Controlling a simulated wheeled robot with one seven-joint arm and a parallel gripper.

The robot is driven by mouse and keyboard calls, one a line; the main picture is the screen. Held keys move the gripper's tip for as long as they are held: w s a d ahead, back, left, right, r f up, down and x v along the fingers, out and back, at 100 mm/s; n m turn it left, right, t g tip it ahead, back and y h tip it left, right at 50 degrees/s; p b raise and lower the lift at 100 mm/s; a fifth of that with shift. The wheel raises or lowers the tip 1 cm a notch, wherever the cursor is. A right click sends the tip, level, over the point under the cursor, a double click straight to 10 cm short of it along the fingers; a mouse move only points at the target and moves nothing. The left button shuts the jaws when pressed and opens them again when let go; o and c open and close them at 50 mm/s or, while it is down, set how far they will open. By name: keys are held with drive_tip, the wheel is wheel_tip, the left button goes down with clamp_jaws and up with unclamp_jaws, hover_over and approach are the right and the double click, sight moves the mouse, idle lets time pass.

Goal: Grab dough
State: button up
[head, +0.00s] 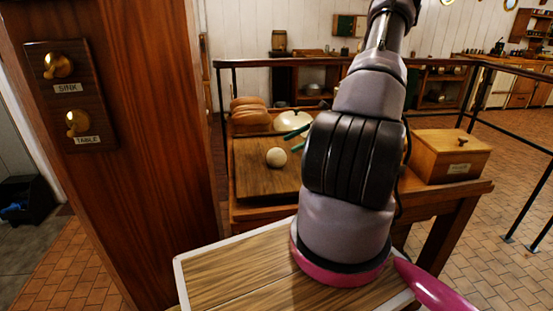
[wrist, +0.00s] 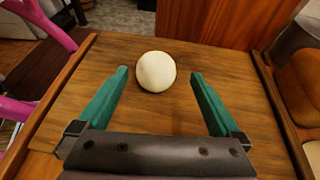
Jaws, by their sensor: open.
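The dough (head: 276,157) is a pale round ball resting on a brown wooden board (head: 255,185) on a table beyond my base. In the wrist view the dough (wrist: 156,71) lies just ahead of the green fingertips, nearer the left one. My gripper (wrist: 160,76) is open and empty, its two green fingers spread wide on either side below the ball. In the head view my arm hides most of my gripper; a bit of green finger (head: 297,132) shows just right of the dough.
Bread loaves (head: 250,112) and a pale domed bowl (head: 292,121) stand behind the board. A lidded wooden box (head: 450,155) stands at the table's right. A wooden post (head: 120,200) with SINK and TABLE knobs is at left. Black railings (head: 480,95) run behind and right.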

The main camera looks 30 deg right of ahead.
sight(269, 164)
drive_tip(key=x, duration=0.5)
drive_tip(key=shift+f, duration=0.2)
drive_tip(key=shift+x, duration=2.75)
drive_tip(key=shift+s, duration=0.2)
drive_tip(key=c, duration=1.4)
